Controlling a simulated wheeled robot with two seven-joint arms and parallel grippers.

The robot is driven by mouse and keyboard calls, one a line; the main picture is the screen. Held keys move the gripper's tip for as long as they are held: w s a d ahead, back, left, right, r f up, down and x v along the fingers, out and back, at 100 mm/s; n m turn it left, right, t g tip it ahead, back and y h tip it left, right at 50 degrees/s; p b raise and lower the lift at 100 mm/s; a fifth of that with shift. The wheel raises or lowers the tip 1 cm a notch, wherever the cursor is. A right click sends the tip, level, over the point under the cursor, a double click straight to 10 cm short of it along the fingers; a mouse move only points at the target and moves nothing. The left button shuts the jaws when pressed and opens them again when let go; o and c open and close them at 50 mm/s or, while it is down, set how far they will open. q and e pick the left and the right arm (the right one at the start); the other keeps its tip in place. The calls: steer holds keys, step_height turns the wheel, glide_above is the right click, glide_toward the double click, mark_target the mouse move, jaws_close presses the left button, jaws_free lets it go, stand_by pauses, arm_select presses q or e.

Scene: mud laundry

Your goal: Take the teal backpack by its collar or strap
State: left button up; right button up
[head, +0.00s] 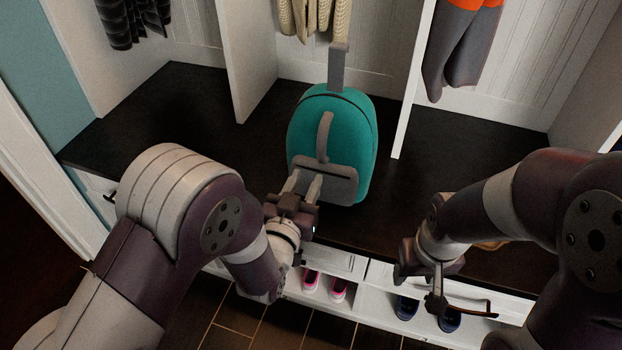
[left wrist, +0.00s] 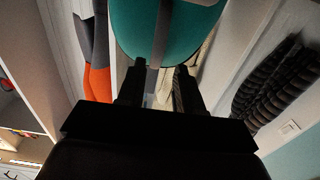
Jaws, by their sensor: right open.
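The teal backpack (head: 359,125) stands upright on the dark bench in the middle cubby. It has a grey strap (head: 324,137) on its front, a grey front panel (head: 342,186) and a grey upright strap (head: 338,68) at its top. My left gripper (head: 306,174) is in front of the grey panel, fingers apart, below the front strap. In the left wrist view, the backpack (left wrist: 189,32) lies beyond the spread fingertips (left wrist: 160,68); contact cannot be told. My right gripper (head: 466,306) is open, low at the right, away from the backpack.
White dividers (head: 411,85) stand on both sides of the backpack. A beige garment (head: 312,18) hangs above it. Grey and orange clothing (head: 462,45) hangs at right, a dark striped garment (head: 132,22) at left. Pink shoes (head: 325,285) and dark shoes sit under the dark bench (head: 190,115).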

mark_target(320, 150)
arm_select(q)
steer(key=b+x, duration=0.1)
steer(key=x, duration=0.9)
steer(key=shift+w+d+b, duration=0.15)
steer(key=shift+w+b, duration=0.1)
steer(key=shift+b, duration=0.05)
jaws_close()
steer(key=shift+r, duration=0.2)
steer(key=shift+r+p, duration=2.25)
steer(key=shift+r, duration=0.7)
steer(key=shift+f, duration=0.1)
